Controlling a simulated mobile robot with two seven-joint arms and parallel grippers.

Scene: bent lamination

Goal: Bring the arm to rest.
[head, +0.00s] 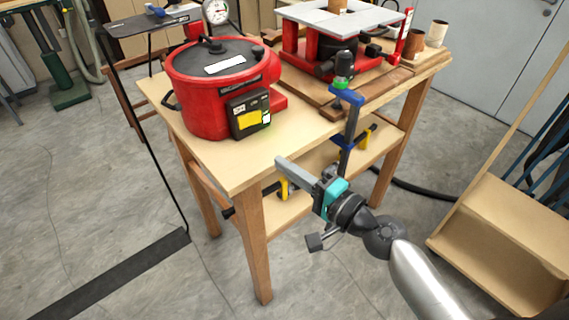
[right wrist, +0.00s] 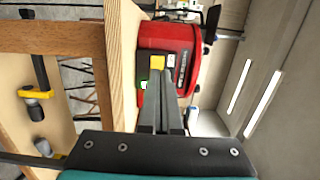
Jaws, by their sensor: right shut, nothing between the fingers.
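My right gripper (head: 283,162) is in front of the wooden workbench's near edge in the head view, its arm coming in from the lower right. Its long grey fingers lie together with nothing between them. In the right wrist view the shut fingers (right wrist: 158,100) extend up the middle of the picture, with the red pot (right wrist: 168,42) beyond them. The head view shows that red pot (head: 195,105), with a black lid and a control box, on the bench left of the gripper. My left gripper is not in view.
The workbench (head: 228,168) also bears a red machine (head: 300,50) with a grey top. A blue-and-green clamp (head: 347,100) stands at its front edge, close behind my right gripper. A wooden step unit (head: 500,225) is at the right. The grey floor is mostly clear.

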